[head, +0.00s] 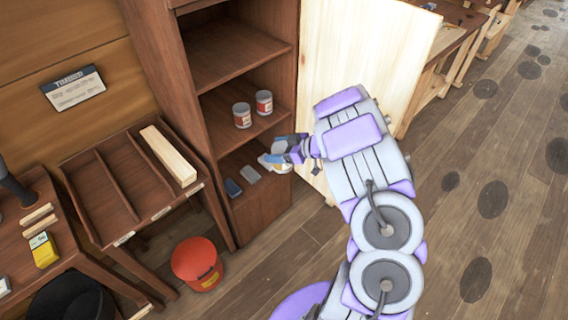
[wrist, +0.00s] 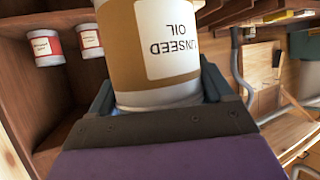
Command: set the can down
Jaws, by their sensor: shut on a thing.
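The can (wrist: 160,60) is gold-brown with a white label reading "LINSEED OIL", upside down in the wrist view. My gripper (wrist: 160,92) is shut around its near end, with a finger on each side. In the head view my gripper (head: 284,152) is in front of the open wooden cabinet (head: 292,60), by its lower compartment. The can (head: 272,164) shows there only in part, pale and small beside the fingers. I see no surface touching it. Its far end is cut off in the wrist view.
Two red-and-white cans (head: 242,115) (head: 264,102) stand on the middle shelf. The pale cabinet door (head: 350,50) stands open behind my arm.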

